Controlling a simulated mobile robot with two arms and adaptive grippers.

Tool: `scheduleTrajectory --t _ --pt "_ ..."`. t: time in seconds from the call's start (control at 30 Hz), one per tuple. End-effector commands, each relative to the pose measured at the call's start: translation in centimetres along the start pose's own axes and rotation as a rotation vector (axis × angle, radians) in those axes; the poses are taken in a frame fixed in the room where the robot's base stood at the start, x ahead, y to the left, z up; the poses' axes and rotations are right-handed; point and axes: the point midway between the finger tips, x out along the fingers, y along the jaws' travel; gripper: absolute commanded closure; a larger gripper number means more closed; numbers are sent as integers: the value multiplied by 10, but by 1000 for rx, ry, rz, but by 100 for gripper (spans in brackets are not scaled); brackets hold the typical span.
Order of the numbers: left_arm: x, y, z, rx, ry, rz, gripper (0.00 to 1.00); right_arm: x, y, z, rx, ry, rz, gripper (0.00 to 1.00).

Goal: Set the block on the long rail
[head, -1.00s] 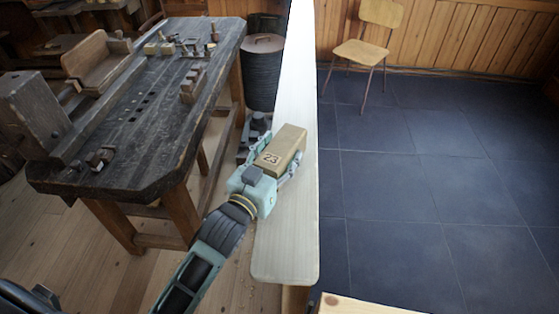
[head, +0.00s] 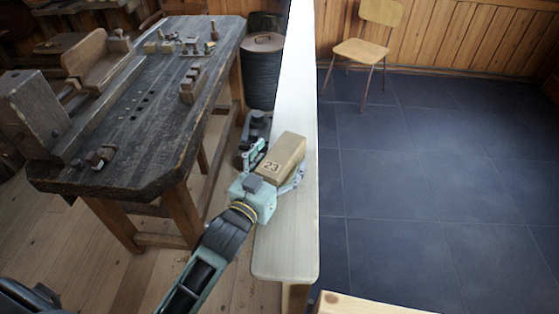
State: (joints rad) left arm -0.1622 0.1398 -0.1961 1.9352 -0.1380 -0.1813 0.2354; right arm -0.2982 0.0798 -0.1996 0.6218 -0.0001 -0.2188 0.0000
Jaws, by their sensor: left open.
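The block (head: 284,151) is a tan wooden piece marked 23. It rests on the long rail (head: 286,245), a pale narrow board running away from me through the middle of the head view. My left gripper (head: 277,160) is open around the block's near end, one finger on each side. A gap shows between the left finger and the block. The block's underside is hidden, so its contact with the rail cannot be seen fully. My right gripper is not in view.
A dark workbench (head: 150,125) with wooden pieces on it stands left of the rail. A dark bin (head: 262,75) is behind. A wooden chair (head: 362,45) stands on the tiled floor at the right, which is otherwise clear. A pale wooden edge (head: 365,305) shows at the bottom.

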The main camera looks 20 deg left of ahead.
Motion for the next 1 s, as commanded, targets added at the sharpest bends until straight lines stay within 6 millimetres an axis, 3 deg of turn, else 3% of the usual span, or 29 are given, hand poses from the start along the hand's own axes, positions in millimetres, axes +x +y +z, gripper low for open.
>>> scheduleTrajectory --t 0.27,0.7,1.0 --pt "-7 0 0 0 -1 0 20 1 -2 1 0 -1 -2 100" --pt "-93 0 2 1 -3 0 20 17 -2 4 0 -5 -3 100" --pt "-119 0 -1 1 -1 0 20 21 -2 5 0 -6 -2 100"
